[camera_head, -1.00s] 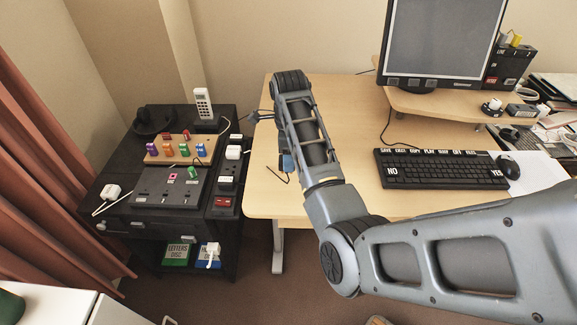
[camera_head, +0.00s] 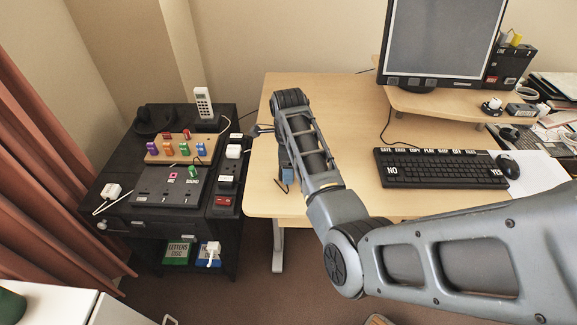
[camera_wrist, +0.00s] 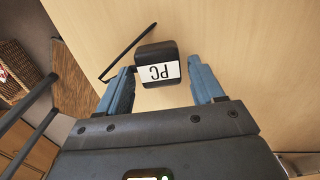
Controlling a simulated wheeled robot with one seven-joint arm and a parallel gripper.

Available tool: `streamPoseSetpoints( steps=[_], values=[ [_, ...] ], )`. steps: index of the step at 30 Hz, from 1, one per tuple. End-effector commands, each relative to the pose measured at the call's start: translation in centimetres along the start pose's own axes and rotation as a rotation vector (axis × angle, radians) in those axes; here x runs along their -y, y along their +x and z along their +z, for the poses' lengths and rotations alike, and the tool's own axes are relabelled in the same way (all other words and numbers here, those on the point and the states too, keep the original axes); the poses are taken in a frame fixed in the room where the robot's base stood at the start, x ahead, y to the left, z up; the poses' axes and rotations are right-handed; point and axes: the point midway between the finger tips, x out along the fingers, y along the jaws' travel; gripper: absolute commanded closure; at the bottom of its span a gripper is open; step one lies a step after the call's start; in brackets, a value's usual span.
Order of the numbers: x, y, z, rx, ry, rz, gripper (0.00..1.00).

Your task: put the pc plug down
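The PC plug (camera_wrist: 154,50) is a black block with a white label reading PC, upside down in the wrist view. A thin black lead or rod runs from it to the left. My gripper (camera_wrist: 161,66) is open, with its two blue fingers on either side of the plug's near end and a visible gap to the right finger. The plug is seen against the pale wooden desk top (camera_wrist: 230,40); I cannot tell for sure if it touches it. In the head view, a blue finger shows low over the desk's left part (camera_head: 262,195), and the plug is hidden there.
A black side cabinet (camera_head: 125,212) with a socket panel (camera_head: 160,187) and coloured plugs stands left of the desk. A keyboard (camera_head: 440,170), mouse (camera_head: 509,166) and monitor (camera_head: 445,40) are to the right. Desk between arm and keyboard is clear.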

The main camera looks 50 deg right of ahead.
Motion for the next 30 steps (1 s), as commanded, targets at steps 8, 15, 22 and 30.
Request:
streamPoseSetpoints(
  steps=[8, 15, 22, 30],
  values=[
    [0.0, 0.0, 0.0, 0.000, 0.000, 0.000, 0.26],
    [0.1, -2.0, 0.1, 0.002, -0.001, -0.003, 0.26],
    [0.1, -6.8, 0.1, 0.003, 0.001, -0.004, 0.26],
    [0.0, -11.5, 0.1, 0.001, 0.000, -0.001, 0.26]
  ],
)
